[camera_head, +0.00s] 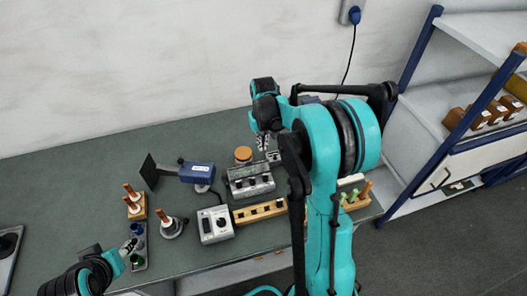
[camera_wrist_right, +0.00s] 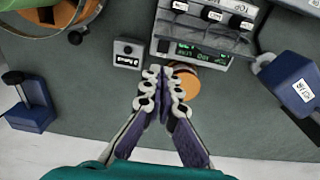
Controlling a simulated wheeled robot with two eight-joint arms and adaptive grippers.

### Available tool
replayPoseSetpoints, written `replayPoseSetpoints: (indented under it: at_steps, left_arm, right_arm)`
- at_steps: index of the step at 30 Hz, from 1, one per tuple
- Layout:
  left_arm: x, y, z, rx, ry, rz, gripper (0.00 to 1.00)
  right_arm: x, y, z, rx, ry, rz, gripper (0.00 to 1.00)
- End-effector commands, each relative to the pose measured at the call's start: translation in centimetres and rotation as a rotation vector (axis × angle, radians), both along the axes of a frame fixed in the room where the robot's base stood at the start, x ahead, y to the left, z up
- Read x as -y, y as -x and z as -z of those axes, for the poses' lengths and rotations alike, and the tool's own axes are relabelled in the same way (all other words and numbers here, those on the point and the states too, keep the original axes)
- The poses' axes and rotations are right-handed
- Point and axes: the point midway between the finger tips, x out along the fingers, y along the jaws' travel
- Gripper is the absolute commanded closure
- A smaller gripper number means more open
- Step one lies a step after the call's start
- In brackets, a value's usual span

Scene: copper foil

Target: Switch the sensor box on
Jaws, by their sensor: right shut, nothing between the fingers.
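No readable label marks the sensor box; a small grey box (camera_wrist_right: 128,53) with a black label and a dark spot on its top may be it. In the head view this small box (camera_head: 273,157) sits beside the display unit. My right gripper (camera_head: 263,140) is at the table's back, close to the small box. In the wrist view its fingers (camera_wrist_right: 163,76) are together and empty, apart from the box in the picture. My left gripper (camera_head: 132,244) is at the lower left, near a tray of coloured pieces; its finger opening is too small to judge.
A grey unit (camera_head: 250,181) with a green display stands near an orange-topped round piece (camera_head: 243,154). A blue device (camera_head: 197,172), a white box with a dial (camera_head: 215,224) and a wooden block (camera_head: 260,212) stand nearby. The table's back left is clear.

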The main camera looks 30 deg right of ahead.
Motion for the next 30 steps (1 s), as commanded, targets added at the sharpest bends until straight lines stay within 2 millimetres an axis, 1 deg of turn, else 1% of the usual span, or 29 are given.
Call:
replayPoseSetpoints:
  at_steps: [1, 3, 6, 10, 15, 30]
  left_arm:
    - [0.0, 0.0, -0.4, 0.000, 0.000, 0.000, 0.60]
    - [0.0, 0.0, -0.7, 0.000, 0.000, 0.000, 0.60]
    - [0.0, 0.0, -1.0, 0.000, 0.000, 0.000, 0.60]
    - [0.0, 0.0, -1.2, 0.000, 0.000, 0.000, 0.60]
    - [0.0, 0.0, -1.3, 0.000, 0.000, 0.000, 0.60]
    - [0.0, 0.0, -1.2, 0.000, 0.000, 0.000, 0.60]
  right_arm:
    - [0.0, -0.1, -1.3, 0.000, 0.000, 0.000, 1.00]
    - [0.1, -0.3, -2.7, 0.000, 0.000, 0.000, 1.00]
    - [0.1, -0.6, -4.2, 0.000, 0.000, 0.000, 1.00]
    - [0.2, -0.8, -5.4, 0.000, 0.000, 0.000, 1.00]
    - [0.2, -0.8, -5.9, 0.000, 0.000, 0.000, 1.00]
    - [0.0, -0.7, -5.9, 0.003, 0.001, -0.002, 1.00]
